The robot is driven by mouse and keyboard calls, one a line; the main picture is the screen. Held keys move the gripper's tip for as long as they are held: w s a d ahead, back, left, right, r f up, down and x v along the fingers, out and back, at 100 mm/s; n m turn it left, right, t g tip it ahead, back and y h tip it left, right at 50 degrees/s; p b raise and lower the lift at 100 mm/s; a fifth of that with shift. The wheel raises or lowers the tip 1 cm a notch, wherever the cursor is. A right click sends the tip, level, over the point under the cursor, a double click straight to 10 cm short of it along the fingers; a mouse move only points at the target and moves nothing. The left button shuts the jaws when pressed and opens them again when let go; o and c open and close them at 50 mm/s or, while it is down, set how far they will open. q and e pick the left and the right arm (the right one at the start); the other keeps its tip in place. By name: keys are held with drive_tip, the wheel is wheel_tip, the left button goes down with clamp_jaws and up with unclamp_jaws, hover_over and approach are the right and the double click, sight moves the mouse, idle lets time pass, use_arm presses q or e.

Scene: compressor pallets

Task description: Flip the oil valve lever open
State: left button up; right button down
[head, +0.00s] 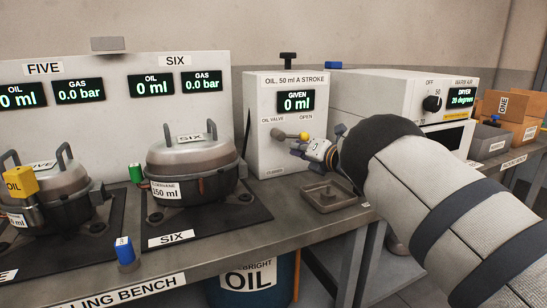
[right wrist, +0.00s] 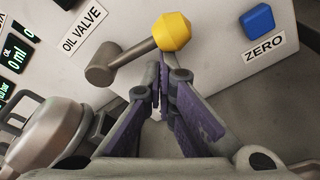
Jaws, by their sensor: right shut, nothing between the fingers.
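The oil valve lever (head: 290,135) is a short grey arm on the front of the white oil unit (head: 258,100). Its yellow knob (head: 304,136) points right from the grey pivot, below the word OPEN. The right wrist view shows the lever (right wrist: 134,53) and its knob (right wrist: 173,31) close up. My right gripper (head: 300,149) is shut and empty, just below the knob. In the right wrist view its fingertips (right wrist: 160,72) reach close to the knob's lower side; I cannot tell whether they touch. My left gripper is not in view.
A blue button (right wrist: 258,20) marked ZERO is near the knob. The display (head: 296,101) reads 0 ml. Compressor SIX (head: 192,165) stands left of the unit, a shallow metal tray (head: 325,197) below my gripper. The dryer (head: 400,95) is at the right.

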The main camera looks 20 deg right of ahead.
sight(282, 156)
drive_tip(key=shift+d+r+n, duration=0.25)
drive_tip(key=shift+r+n, duration=0.1)
drive_tip(key=shift+n, duration=0.35)
drive_tip(key=f, duration=0.1)
drive_tip(key=f+b, duration=0.1)
drive_tip(key=a+f, duration=0.1)
drive_tip(key=shift+w+a+f, duration=0.1)
drive_tip(key=shift+w+f, duration=0.15)
drive_tip(key=shift+w, duration=0.1)
drive_tip(key=shift+s+a+f+b, duration=0.2)
drive_tip(key=shift+s+a+b, duration=0.15)
drive_tip(key=shift+a+b, duration=0.05)
drive_tip(key=shift+s+a+r+p, duration=0.25)
drive_tip(key=shift+s+r+p, duration=0.2)
drive_tip(key=shift+s+r, duration=0.7)
drive_tip(key=s, duration=0.2)
drive_tip(key=s+d, duration=0.1)
drive_tip(key=s, duration=0.1)
drive_tip(key=s+p, duration=0.1)
drive_tip(key=s, duration=0.2)
drive_tip(key=shift+d, duration=0.25)
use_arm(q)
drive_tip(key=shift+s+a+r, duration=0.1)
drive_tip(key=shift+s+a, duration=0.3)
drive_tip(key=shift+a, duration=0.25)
use_arm(e)
drive_tip(key=shift+f, duration=0.1)
